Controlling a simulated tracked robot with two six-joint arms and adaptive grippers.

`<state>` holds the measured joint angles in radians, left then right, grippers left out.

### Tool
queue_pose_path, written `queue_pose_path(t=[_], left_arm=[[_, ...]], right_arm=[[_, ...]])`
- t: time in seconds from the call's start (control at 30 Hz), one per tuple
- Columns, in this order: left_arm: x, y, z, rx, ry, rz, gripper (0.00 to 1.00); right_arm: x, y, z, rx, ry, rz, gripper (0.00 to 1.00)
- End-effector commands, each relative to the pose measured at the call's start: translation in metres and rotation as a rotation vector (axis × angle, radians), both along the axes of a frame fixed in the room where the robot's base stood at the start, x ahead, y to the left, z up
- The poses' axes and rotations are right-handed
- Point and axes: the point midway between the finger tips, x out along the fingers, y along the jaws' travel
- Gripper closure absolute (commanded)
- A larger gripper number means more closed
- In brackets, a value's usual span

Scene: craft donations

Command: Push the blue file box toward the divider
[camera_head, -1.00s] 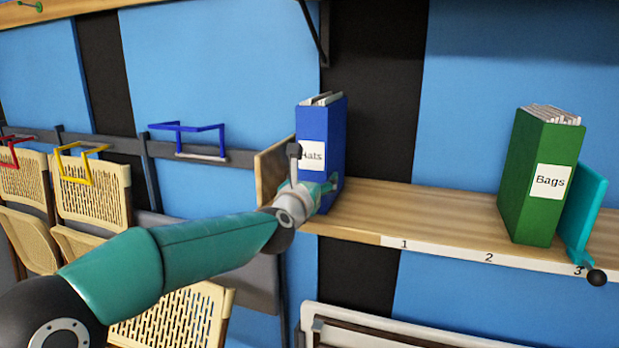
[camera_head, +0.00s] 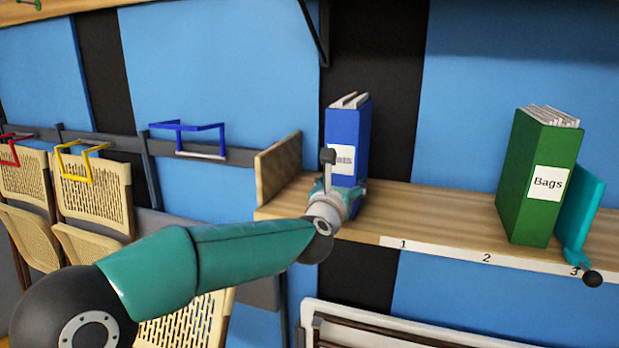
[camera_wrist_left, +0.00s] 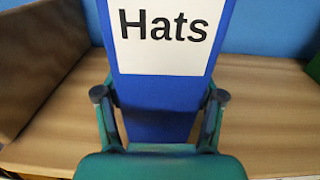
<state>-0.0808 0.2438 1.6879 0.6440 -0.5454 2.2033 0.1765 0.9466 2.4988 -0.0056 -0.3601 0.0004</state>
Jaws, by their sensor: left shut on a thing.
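The blue file box (camera_head: 350,126) stands upright on the wooden shelf (camera_head: 425,208), apart from the shelf's wooden left end panel. Its white label reads "Hats" in the left wrist view (camera_wrist_left: 160,100), and papers stick out of its top. My left gripper (camera_head: 341,191) is shut on the blue file box, with one finger on each side of its lower part. The teal divider (camera_head: 580,212) stands at the right, beside the green file box (camera_head: 540,178) labelled "Bags". A wide stretch of bare shelf lies between the two boxes. My right gripper is not in view.
The wooden end panel (camera_head: 278,168) closes the shelf's left end. The shelf's front edge carries a white strip (camera_head: 455,252) numbered 1, 2, 3. A black knob (camera_head: 592,279) juts out below the divider. Cream folding chairs (camera_head: 92,195) hang at the left.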

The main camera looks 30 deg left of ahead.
Motion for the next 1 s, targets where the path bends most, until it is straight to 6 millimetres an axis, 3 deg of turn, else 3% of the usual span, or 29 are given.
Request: queue_pose_path(t=[1.0], left_arm=[[0.014, -0.061, 0.0, -0.001, 0.001, -0.002, 0.73]], right_arm=[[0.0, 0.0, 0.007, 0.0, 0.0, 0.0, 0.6]])
